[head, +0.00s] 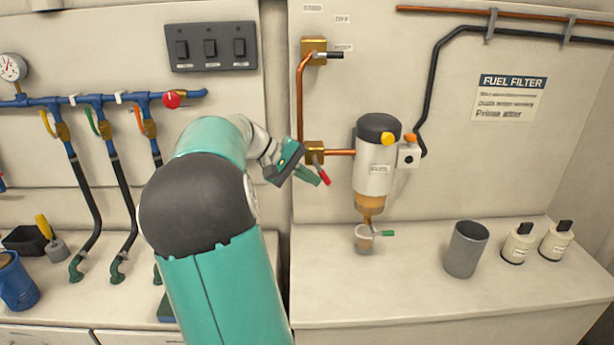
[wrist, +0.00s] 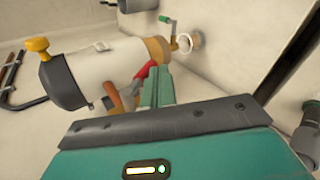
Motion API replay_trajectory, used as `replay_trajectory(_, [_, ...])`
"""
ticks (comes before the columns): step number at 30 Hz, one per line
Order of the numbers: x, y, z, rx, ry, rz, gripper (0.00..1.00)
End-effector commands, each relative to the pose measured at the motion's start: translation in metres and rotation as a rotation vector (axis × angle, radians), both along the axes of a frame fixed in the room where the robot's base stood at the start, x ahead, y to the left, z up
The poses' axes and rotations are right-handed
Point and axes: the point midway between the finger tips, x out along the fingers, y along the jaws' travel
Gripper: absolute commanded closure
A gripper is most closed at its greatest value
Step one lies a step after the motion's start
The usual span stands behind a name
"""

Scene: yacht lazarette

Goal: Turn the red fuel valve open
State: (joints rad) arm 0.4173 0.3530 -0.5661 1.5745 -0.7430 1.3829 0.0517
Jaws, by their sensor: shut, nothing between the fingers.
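The red fuel valve handle (head: 323,175) slants down and to the right from a brass valve body (head: 314,150) on a copper pipe, left of the fuel filter (head: 375,170). My gripper (head: 317,181) is at the handle, its green fingers together and empty. In the wrist view the fingers (wrist: 157,84) stand right beside the red handle (wrist: 144,73), which is on their left and partly hidden by them. I cannot tell whether they touch it. The filter (wrist: 100,65) lies sideways in the wrist view.
A second brass valve with a black lever (head: 327,55) sits above. A grey cup (head: 466,249) and two white bottles (head: 517,245) stand on the right counter. A blue manifold (head: 110,100) with a red knob (head: 172,99) is left.

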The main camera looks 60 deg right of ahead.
Motion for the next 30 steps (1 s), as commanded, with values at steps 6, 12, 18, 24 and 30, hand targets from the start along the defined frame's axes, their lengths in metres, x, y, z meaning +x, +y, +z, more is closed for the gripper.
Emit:
replay_trajectory(6, [-0.006, -0.003, -0.003, -0.093, 0.189, 0.001, 1.00])
replay_trajectory(12, [-0.012, -0.006, -0.003, -0.180, 0.359, 0.002, 1.00])
replay_trajectory(18, [-0.018, -0.009, -0.002, -0.265, 0.527, 0.001, 1.00])
replay_trajectory(24, [-0.024, -0.012, 0.000, -0.343, 0.678, 0.000, 1.00])
replay_trajectory(30, [-0.027, -0.014, 0.002, -0.400, 0.788, 0.001, 1.00])
